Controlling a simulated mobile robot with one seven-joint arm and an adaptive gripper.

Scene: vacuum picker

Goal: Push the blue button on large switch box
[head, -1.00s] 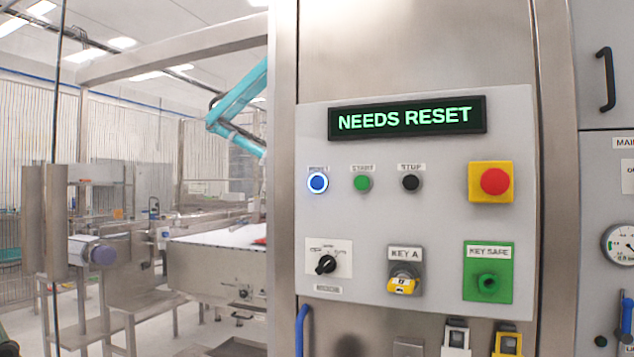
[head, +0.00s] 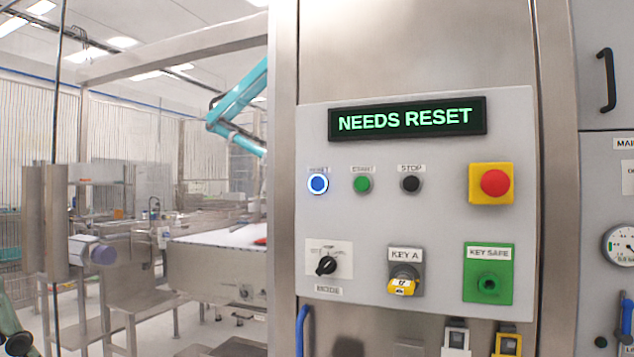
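The large switch box (head: 440,230) is a light grey panel on a steel cabinet. Its blue button (head: 318,183) has a bright ring, sits at the upper left and carries a small label, apparently RESET. A green button (head: 363,184) and a black STOP button (head: 411,183) are to its right. The display (head: 407,118) above reads NEEDS RESET in green. No gripper shows near the panel. A dark green rounded part at the lower left edge may belong to my arm, but I cannot tell.
A red emergency button (head: 494,183) on a yellow base, a mode knob (head: 327,265), a Key A switch (head: 404,279) and a green key safe (head: 488,273) share the panel. A blue handle (head: 301,330) stands below left. Machinery with a conveyor (head: 215,240) fills the left.

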